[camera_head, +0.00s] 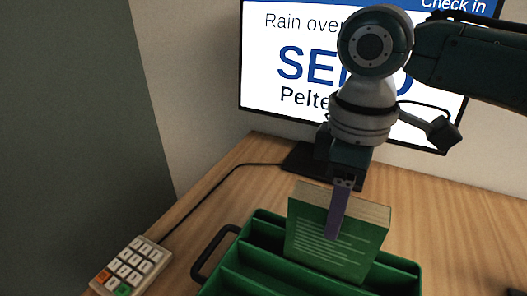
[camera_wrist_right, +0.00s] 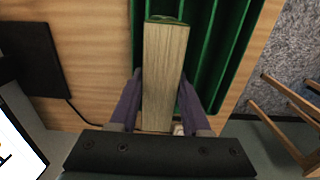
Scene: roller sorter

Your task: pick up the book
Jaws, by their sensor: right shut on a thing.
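The green book (camera_head: 335,237) stands upright, slightly tilted, at the green slotted tray (camera_head: 395,277) in the head view. Its pale page edges face up. In the right wrist view the book (camera_wrist_right: 163,75) shows its page block between the two purple fingers. My right gripper (camera_head: 337,225) comes down from above and is shut on the book, one finger on each side. The same gripper (camera_wrist_right: 160,100) shows in the wrist view. My left gripper is not in view.
A monitor (camera_head: 285,62) stands behind the tray on the wooden table (camera_head: 465,225). A keypad (camera_head: 131,266) with a cable lies at the left front. The tray has a dark handle (camera_head: 205,252) on its left. The table to the right is mostly clear.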

